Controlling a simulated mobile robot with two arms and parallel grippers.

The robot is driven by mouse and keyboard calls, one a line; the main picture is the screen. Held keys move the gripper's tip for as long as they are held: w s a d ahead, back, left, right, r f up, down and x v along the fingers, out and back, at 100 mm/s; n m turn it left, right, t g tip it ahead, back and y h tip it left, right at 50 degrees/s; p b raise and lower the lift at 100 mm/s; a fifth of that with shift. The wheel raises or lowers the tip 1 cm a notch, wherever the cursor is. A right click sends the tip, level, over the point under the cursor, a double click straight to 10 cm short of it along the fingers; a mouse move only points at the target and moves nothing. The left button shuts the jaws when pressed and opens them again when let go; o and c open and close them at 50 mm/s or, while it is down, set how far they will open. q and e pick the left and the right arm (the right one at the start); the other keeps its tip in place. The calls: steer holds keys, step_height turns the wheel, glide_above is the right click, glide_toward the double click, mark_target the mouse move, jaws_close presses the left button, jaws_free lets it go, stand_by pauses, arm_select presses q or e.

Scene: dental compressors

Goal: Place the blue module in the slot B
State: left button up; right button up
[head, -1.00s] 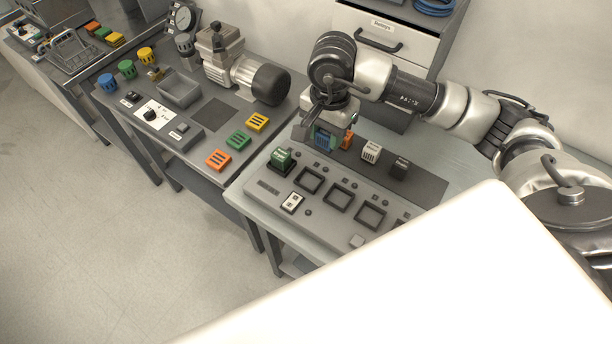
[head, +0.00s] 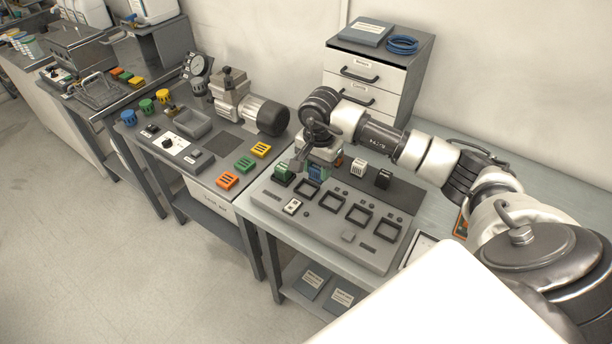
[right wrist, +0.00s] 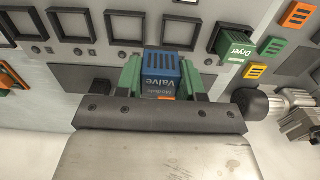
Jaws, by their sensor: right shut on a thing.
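The blue module (right wrist: 168,75), labelled with "Valve", is held between the green fingertips of my right gripper (right wrist: 165,80). It also shows in the head view (head: 316,172), partly hidden by my right gripper (head: 317,165). It is just behind the row of square slots on the grey panel (head: 340,236), apart from them. The slot nearest it (right wrist: 180,32) is empty, beside the slot holding the green "Dryer" module (right wrist: 236,46). Further empty slots (head: 358,215) run to the right in the head view. Slot letters are not readable. My left gripper is not in view.
A white module (head: 358,167) and a black module (head: 384,179) stand behind the slots. An orange module (right wrist: 166,98) shows partly below the blue one. The left table holds a compressor (head: 245,105) and several coloured blocks. A drawer cabinet (head: 375,65) stands behind.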

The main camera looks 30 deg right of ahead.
steer(key=shift+w+a+f, duration=0.4)
steer(key=shift+w+f, duration=0.05)
steer(key=shift+w, duration=0.15)
steer(key=shift+w+a+f, duration=0.4)
steer(key=shift+w, duration=0.15)
step_height(320, 180, down, 3)
steer(key=shift+f+p, duration=0.1)
steer(key=shift+p, duration=0.8)
steer(key=shift+f, duration=0.55)
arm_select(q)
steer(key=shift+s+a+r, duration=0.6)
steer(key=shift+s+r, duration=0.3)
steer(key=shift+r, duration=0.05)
arm_select(e)
steer(key=o, duration=0.9)
